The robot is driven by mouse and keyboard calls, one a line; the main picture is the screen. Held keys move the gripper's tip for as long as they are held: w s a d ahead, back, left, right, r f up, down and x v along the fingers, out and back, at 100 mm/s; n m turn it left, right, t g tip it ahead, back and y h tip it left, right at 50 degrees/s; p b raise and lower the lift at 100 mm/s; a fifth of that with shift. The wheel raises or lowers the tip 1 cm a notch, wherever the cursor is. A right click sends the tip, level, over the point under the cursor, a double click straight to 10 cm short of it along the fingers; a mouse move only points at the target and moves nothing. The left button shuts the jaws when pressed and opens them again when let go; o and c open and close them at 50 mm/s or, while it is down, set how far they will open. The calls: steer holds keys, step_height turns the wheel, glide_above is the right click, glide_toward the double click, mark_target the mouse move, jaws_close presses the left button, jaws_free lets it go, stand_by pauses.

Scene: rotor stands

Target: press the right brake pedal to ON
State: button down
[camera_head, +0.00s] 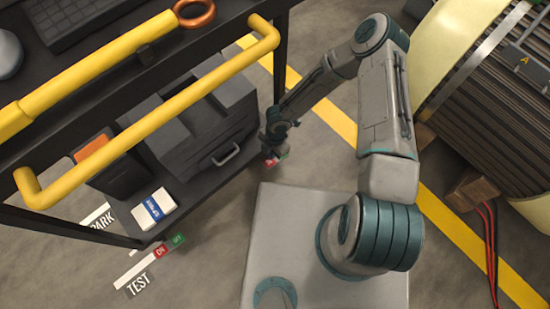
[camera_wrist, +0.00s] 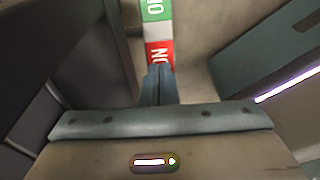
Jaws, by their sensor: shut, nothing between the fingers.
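The right brake pedal (camera_head: 272,162) is a small red and green rocker at the cart's lower edge, mostly hidden behind my gripper (camera_head: 270,150) in the head view. In the wrist view the pedal has a red ON end (camera_wrist: 158,54) nearer to me, a pale middle and a green OFF end (camera_wrist: 156,10) at the top. My gripper (camera_wrist: 158,70) is shut and empty, with its fingertips over the lower part of the red ON end. I cannot tell whether they touch it, or which way the pedal is tilted.
The cart has a yellow rail (camera_head: 170,105) above a dark lower shelf with a grey case (camera_head: 205,125) and a white-blue box (camera_head: 154,208). Another red-green pedal (camera_head: 170,245) sits at its left. A large ribbed drum (camera_head: 485,115) stands at the right.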

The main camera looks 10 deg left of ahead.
mark_target(272, 161)
steer(key=shift+f+b, duration=1.95)
steer(key=shift+f, duration=0.05)
stand_by(1.0)
steer(key=shift+r+p, duration=2.1)
steer(key=shift+r, duration=1.45)
